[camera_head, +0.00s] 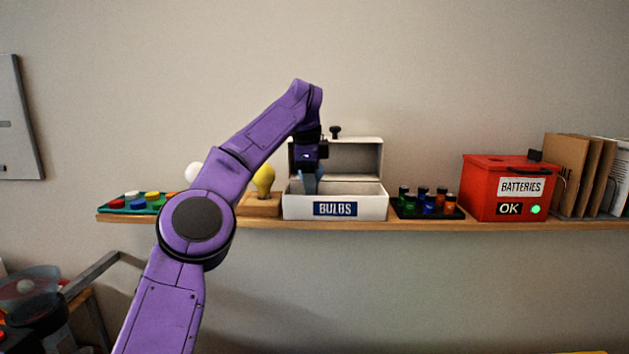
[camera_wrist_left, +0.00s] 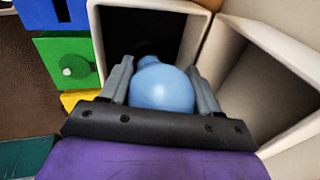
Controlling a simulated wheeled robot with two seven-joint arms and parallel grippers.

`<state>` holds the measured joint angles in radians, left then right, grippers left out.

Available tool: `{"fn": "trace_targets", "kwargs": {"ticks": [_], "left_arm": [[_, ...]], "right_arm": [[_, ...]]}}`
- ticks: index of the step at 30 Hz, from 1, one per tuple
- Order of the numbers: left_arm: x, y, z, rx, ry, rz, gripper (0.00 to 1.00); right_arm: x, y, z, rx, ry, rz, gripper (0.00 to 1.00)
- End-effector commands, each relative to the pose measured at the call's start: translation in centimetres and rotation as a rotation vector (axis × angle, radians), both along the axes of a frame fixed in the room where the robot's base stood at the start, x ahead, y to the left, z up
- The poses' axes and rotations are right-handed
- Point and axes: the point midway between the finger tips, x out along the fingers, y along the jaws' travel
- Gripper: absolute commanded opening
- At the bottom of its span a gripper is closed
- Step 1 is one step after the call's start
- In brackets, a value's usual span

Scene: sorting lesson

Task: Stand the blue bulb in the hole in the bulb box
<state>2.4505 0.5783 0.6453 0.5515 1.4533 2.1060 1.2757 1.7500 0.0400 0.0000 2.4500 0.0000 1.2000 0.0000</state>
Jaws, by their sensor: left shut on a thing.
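The white bulb box (camera_head: 362,208), labelled BULBS, stands on the shelf with its lid (camera_head: 362,160) raised at the back. My left gripper (camera_head: 310,182) reaches down into the box's left part, and its tips are partly hidden by the front wall. In the left wrist view the gripper (camera_wrist_left: 160,66) is shut on the blue bulb (camera_wrist_left: 162,88), its round glass towards the camera. The bulb's far end points into a dark, pale-rimmed opening; I cannot tell whether it is seated. The hole itself is hidden. My right gripper is not in view.
On the shelf (camera_head: 420,225), a yellow bulb (camera_head: 263,180) on a wooden block (camera_head: 258,206) stands close left of the box. A dark tray of small coloured batteries (camera_head: 422,207) and a red BATTERIES box (camera_head: 480,190) stand right. A green board with coloured buttons (camera_head: 136,200) lies far left.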

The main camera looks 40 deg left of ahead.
Motion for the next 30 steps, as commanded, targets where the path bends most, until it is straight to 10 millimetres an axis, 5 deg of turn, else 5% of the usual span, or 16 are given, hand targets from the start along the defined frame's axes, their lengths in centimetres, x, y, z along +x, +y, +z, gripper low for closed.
{"fn": "trace_targets", "kwargs": {"ticks": [30], "left_arm": [[0.0, 0.0, 0.9, 0.000, 0.000, 0.000, 0.45]], "right_arm": [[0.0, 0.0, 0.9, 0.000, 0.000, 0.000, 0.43]]}}
